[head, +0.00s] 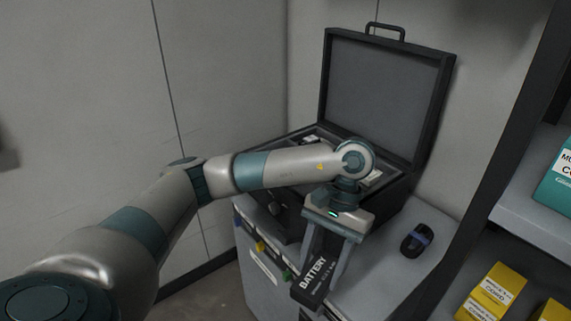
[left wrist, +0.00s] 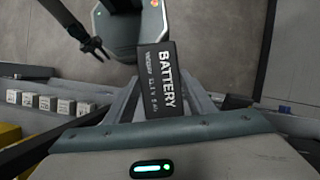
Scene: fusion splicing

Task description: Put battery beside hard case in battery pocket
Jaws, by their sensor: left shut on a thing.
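My left gripper (head: 322,262) is shut on a black battery (head: 314,280) with white "BATTERY" lettering. It holds the battery tilted, pointing down, in front of the hard case and near the cabinet's front edge. The battery also shows between the fingers in the left wrist view (left wrist: 160,78). The black hard case (head: 387,95) stands open on the cabinet, its lid raised at the back. My forearm covers much of the case's inside, and I cannot make out the battery pocket. My right gripper (left wrist: 95,48) shows small and dark in the left wrist view; its jaw state is unclear.
A dark object with a blue band (head: 417,239) lies on the grey cabinet top (head: 375,275), right of the case. Shelves with yellow boxes (head: 491,292) and a teal box (head: 556,185) stand at the right. Walls close in behind and left.

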